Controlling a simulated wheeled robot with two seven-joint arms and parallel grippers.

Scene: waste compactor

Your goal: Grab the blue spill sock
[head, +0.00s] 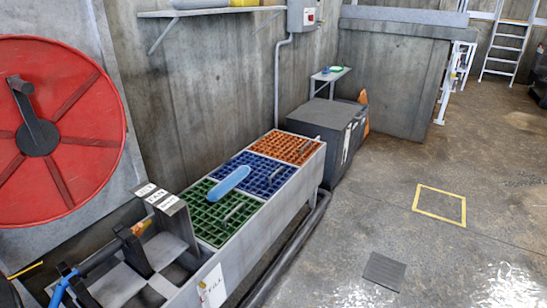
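A light blue, rounded, elongated object that looks like the blue spill sock (229,183) lies on top of a long grey trough (262,219). It lies at a slant across the border between the green grate (205,216) and the blue grate (266,180). Nothing touches it from above and its whole upper side shows. Neither of my grippers can be made out in the head view.
A large red wheel (85,95) stands at the left. Upright labelled plates (175,222) and a blue-ended bar (62,287) are at the near left. An orange grate (285,147) and a dark box (333,128) lie beyond. Floor at right is mostly clear.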

